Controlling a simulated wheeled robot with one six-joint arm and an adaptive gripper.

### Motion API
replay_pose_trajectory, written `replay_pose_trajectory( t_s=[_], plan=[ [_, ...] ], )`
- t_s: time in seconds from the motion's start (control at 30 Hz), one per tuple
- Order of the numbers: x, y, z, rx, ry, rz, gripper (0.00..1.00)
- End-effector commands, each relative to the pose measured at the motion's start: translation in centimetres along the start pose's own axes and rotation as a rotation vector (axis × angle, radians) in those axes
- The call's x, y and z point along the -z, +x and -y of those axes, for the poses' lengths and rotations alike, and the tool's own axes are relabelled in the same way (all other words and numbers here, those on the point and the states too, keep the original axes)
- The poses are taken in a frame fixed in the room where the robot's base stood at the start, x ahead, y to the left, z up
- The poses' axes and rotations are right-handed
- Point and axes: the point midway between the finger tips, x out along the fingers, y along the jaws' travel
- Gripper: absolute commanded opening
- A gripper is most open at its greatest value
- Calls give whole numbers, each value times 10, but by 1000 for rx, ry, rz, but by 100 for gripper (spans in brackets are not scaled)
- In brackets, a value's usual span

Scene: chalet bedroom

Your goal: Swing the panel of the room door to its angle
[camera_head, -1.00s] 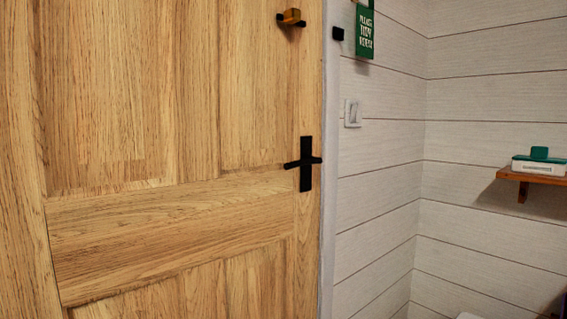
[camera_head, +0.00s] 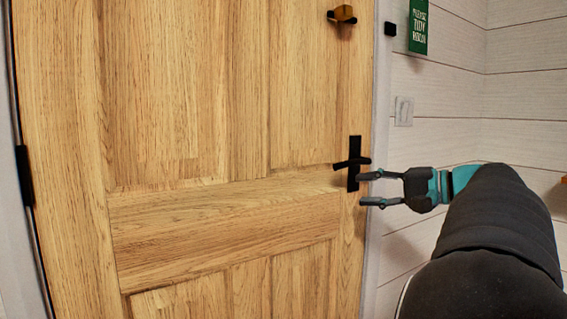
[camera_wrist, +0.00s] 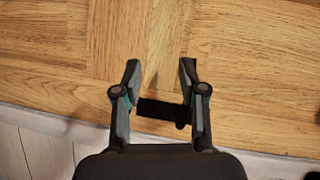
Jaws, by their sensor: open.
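The room door panel (camera_head: 225,215) is pale wood with recessed fields and fills most of the head view. Its black lever handle (camera_head: 353,163) sits on a black plate near the right edge, and a black hinge (camera_head: 24,175) shows at the left edge. My gripper (camera_head: 368,189) is open and empty at the handle, its fingers pointing left towards the lever and plate. In the wrist view my gripper (camera_wrist: 160,68) has its fingers apart over the wood, with the black handle (camera_wrist: 158,110) partly between them. Whether a finger touches the handle I cannot tell.
A small wood-and-black latch piece (camera_head: 343,14) sits high on the door. A green sign (camera_head: 418,27) and a light switch (camera_head: 404,111) are on the white plank wall to the right. A wooden shelf edge (camera_head: 565,180) shows at the far right.

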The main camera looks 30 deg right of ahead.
Motion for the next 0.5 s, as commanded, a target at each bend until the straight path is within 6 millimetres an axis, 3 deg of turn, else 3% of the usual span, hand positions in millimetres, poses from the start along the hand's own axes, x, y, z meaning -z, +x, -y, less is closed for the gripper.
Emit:
replay_pose_trajectory(
  t_s=[0.03,0.1,0.23,0.37,0.5],
  plan=[
    [15,-21,5,40,-5,-27,41],
    [27,-43,12,89,-18,-50,41],
    [38,-67,20,143,-38,-72,41],
    [40,-68,24,159,-45,-77,41],
    [40,-51,27,159,-45,-74,41]
  ],
)
